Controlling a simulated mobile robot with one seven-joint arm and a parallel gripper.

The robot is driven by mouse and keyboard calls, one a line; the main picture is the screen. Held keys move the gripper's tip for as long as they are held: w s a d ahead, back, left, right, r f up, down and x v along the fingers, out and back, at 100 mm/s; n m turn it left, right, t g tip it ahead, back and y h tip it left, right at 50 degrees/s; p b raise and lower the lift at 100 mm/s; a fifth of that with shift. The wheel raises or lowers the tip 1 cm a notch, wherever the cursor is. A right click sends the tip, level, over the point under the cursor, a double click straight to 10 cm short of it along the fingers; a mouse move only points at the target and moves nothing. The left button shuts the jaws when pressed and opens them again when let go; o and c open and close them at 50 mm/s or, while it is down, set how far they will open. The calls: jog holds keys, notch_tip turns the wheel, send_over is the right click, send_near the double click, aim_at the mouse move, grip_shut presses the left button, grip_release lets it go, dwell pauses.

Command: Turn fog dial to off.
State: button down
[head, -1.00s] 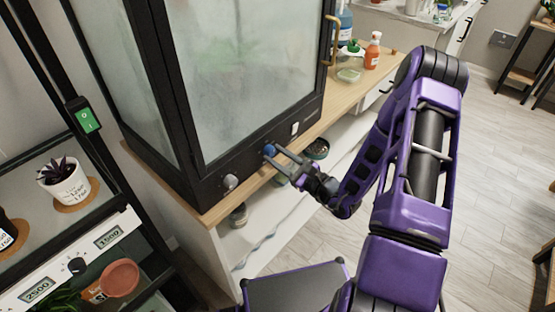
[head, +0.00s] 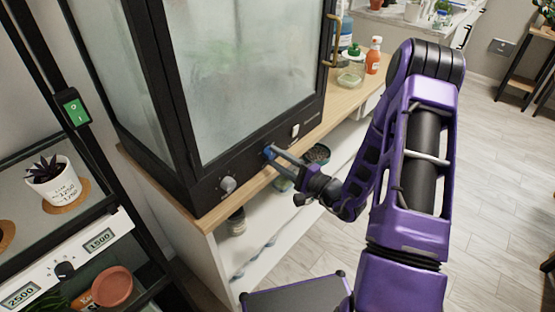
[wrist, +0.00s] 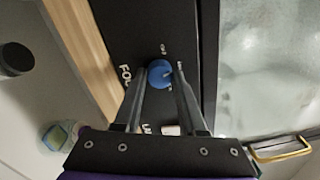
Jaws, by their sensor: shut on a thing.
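The blue fog dial (head: 268,152) is on the black front strip of the misted glass cabinet (head: 250,80). In the wrist view the dial (wrist: 159,76) has a pale pointer mark and a partly covered white label beside it. Small marks ring the dial; they are too small to read with certainty. My gripper (head: 275,155) reaches in from the right, its two fingers shut on the dial's sides. In the wrist view the fingers of my gripper (wrist: 161,70) lie on both sides of the dial.
A grey knob (head: 228,184) is left of the dial and a white switch (head: 295,130) right of it, on the same strip. Bottles, among them an orange one (head: 373,57), stand on the wooden top. A shelf with a potted succulent (head: 54,183) is at left.

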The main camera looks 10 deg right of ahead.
jog(key=n, duration=0.6)
jog(key=shift+d+n+g, duration=0.1)
jog(key=shift+n+g, duration=0.2)
jog(key=shift+n, duration=1.9)
jog(key=shift+c, duration=2.4)
grip_release()
jog(key=v, duration=1.7)
jog(key=shift+d+f, duration=0.15)
jog(key=shift+d, duration=0.05)
jog(key=shift+s, duration=0.1)
